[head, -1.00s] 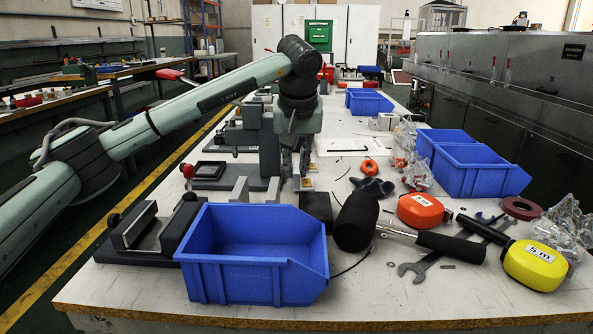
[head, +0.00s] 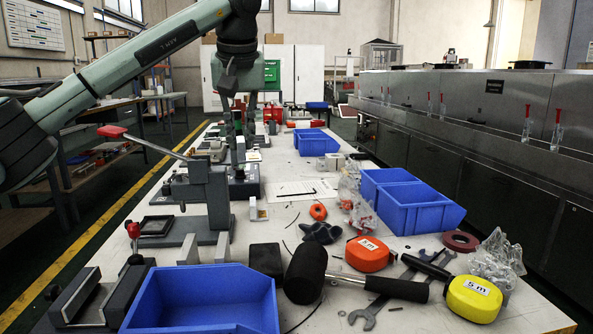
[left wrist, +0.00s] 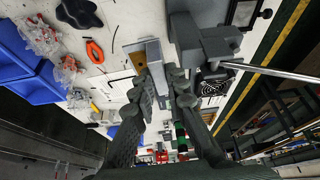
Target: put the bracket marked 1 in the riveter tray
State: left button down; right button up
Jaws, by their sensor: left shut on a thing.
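My left gripper (head: 238,148) hangs fingers down above the table, behind the grey lever press with the red handle (head: 206,190). Its fingers (left wrist: 164,84) are shut on a pale grey metal piece, seemingly a bracket (left wrist: 156,60), at the fingertips in the left wrist view. No number can be read on it. Another small pale bracket-like piece (head: 258,210) stands on the table beside the press. A small dark square tray (head: 157,226) lies left of the press; I cannot tell which tray is the riveter's. My right gripper is out of view.
A large blue bin (head: 205,296) stands at the near edge, a black mallet (head: 306,274) to its right. Tape measures (head: 371,254), wrenches (head: 375,308) and blue bins (head: 420,208) fill the right side. A white sheet (head: 303,190) lies mid-table.

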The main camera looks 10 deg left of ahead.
aim_at(154, 225)
jog(key=k+l, duration=0.2)
jog(key=k, duration=0.3)
jog(key=k+l, duration=0.2)
jog(key=k, duration=0.25)
